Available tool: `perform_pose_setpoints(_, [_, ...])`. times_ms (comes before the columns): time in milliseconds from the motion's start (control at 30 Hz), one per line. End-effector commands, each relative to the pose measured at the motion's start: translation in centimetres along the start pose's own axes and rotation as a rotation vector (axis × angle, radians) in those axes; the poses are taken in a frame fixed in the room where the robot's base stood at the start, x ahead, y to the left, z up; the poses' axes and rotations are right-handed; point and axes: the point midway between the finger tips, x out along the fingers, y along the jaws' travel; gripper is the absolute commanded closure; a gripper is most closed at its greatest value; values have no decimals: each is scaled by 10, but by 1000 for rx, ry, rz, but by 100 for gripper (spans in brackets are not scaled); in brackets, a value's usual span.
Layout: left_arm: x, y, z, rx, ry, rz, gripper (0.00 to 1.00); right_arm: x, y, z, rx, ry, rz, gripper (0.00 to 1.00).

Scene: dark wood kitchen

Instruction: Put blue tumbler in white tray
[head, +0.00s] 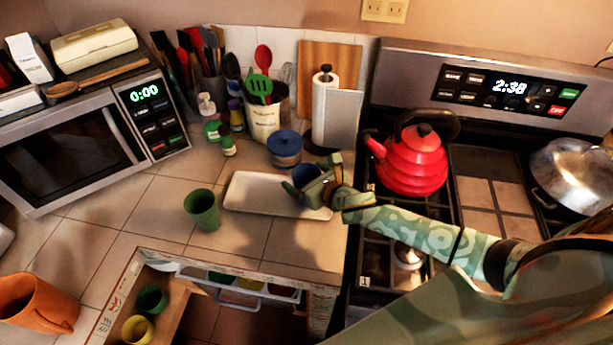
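The blue tumbler (306,175) is at the right part of the white tray (250,191), partly hidden by my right gripper (312,182). The gripper's fingers lie on either side of the tumbler and appear closed on it. The tumbler looks tilted; I cannot tell whether it touches the tray. The long, shallow tray lies on the tiled counter, its left part bare. My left gripper is not in view.
A red kettle (412,160) sits on the stove to the right. An open drawer (176,316) holds green and yellow cups.

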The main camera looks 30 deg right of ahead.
Motion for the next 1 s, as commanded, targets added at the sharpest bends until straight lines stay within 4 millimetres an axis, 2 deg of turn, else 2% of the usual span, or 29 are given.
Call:
perform_pose_setpoints(267, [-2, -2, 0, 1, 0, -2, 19, -1, 0, 2, -1, 0, 0, 11])
perform_pose_setpoints(367, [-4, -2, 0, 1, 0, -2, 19, -9, 0, 3, -2, 1, 0, 11])
perform_pose_setpoints(800, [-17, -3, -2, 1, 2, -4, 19, -103, 0, 2, -2, 2, 0, 11])
perform_pose_setpoints(1000, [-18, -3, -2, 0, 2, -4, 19, -120, 0, 3, 0, 0, 0, 11])
